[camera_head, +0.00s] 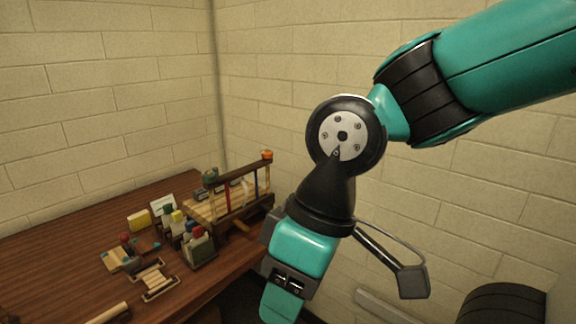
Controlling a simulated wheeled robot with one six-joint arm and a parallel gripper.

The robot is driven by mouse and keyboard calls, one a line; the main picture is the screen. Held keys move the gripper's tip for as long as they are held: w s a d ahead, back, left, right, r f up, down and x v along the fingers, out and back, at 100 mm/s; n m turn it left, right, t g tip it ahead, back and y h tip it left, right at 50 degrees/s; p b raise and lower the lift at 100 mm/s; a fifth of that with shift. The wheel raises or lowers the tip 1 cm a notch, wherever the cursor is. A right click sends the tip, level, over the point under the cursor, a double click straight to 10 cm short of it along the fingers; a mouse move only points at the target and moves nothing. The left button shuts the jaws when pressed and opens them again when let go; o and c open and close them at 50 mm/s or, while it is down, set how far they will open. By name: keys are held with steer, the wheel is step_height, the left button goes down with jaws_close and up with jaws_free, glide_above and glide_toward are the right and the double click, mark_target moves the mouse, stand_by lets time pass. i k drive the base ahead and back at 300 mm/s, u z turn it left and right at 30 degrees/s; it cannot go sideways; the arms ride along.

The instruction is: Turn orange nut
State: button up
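A small orange nut (267,155) sits on top of the right post of a wooden rack (243,178) at the back of the table. A green nut (209,175) sits on the rack's left post. My gripper (282,298) hangs in front of and to the right of the table, below and to the right of the orange nut, apart from it. Its body is teal and dark grey. Its fingers cannot be made out, so its opening and anything between them do not show.
The brown wooden table (60,262) holds a dark caddy of bottles (199,250), a yellow block (138,219), a small wooden frame (159,284) and a wooden roller (108,314). Brick walls stand close behind and to the right. The table's left part is mostly bare.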

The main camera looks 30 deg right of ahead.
mark_target(265, 156)
steer(key=z, duration=0.45)
steer(key=k, duration=0.15)
steer(key=u, duration=1.3)
steer(key=i, duration=1.35)
steer(key=z, duration=0.5)
